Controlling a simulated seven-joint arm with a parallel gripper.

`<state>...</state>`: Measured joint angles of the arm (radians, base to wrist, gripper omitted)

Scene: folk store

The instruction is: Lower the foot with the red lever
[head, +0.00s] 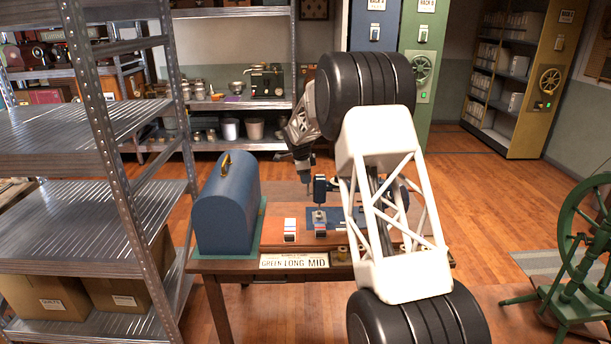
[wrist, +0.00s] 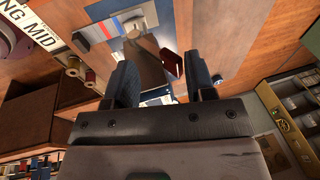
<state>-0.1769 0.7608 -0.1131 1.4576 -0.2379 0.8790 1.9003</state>
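My gripper (head: 305,174) is above the table's far side, pointing down, small and partly behind my own arm in the head view. In the wrist view its two dark fingers (wrist: 164,84) are spread apart with a gap between them. A dark red piece, which looks like the red lever (wrist: 172,65), shows in that gap nearer the right finger; I cannot tell whether it touches. I cannot make out the foot.
The wooden table (head: 228,268) carries a blue domed case (head: 228,208) at left and a sign reading "GREEN LONG MID" (head: 294,261) at its front. Thread spools (wrist: 73,68) sit near the sign. A metal shelf (head: 85,262) stands left, a green spinning wheel (head: 573,240) right.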

